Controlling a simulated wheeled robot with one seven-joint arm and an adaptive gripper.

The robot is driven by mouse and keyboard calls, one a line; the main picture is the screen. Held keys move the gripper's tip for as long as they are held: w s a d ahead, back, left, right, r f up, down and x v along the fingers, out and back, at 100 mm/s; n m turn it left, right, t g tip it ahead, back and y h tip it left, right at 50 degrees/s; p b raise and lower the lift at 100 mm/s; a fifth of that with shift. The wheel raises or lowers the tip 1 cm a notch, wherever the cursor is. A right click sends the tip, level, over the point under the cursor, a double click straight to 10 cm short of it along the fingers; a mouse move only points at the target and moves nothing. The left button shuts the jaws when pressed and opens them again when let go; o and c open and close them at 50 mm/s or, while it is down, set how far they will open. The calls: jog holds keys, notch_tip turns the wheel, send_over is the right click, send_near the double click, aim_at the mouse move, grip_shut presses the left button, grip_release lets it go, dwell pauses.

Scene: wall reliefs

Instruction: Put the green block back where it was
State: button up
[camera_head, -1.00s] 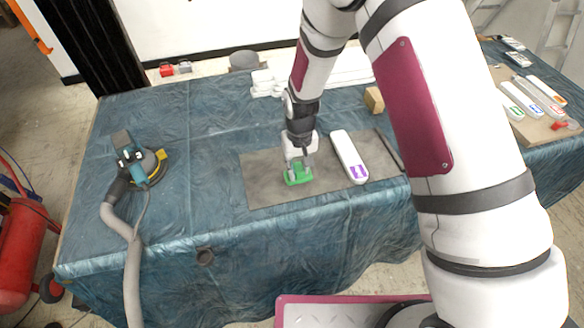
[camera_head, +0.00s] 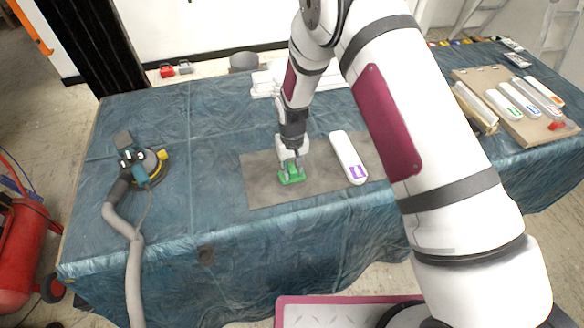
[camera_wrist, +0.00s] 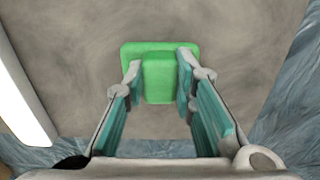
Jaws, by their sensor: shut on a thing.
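The green block (camera_head: 291,176) is over the left part of the grey-brown mat (camera_head: 262,183) on the blue-covered table. My gripper (camera_head: 291,167) points down and is shut on the block's raised middle part. In the wrist view the green block (camera_wrist: 158,78) shows a wide flat base and a narrower raised part between the two fingers of my gripper (camera_wrist: 158,80). I cannot tell whether the block touches the mat or is slightly above it.
A white bar with a purple mark (camera_head: 349,158) lies on the mat to the right. A sander (camera_head: 141,163) with a hose is on the left of the table. A board with several marked white bars (camera_head: 512,101) is at the right.

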jog(key=o, duration=1)
jog(key=shift+f, duration=0.1)
jog(key=shift+o, duration=0.2)
notch_tip(320, 180, up, 11)
jog(key=b, duration=0.1)
notch_tip(320, 180, up, 15)
jog(key=t, duration=0.1)
send_over(292, 168)
jog(key=s+d, duration=0.2)
jog(key=d, duration=0.4)
jog(key=s+d+r+m+t, duration=0.1)
jog(key=s+d+r, duration=0.2)
jog(key=r, duration=0.1)
jog(key=s+d+r+t, duration=0.1)
jog(key=s+d+r, duration=0.1)
jog(key=r, duration=0.3)
jog(key=s+d+r+m+t, duration=0.1)
jog(key=s+d+r, duration=0.3)
jog(key=s, duration=0.5)
jog(key=s+d+r+m+t, duration=0.1)
jog(key=s+d+r, duration=0.3)
jog(key=s, duration=0.6)
jog(key=shift+s+d+r+t, duration=0.15)
jog(key=shift+d+t, duration=0.15)
jog(key=shift+d, duration=0.2)
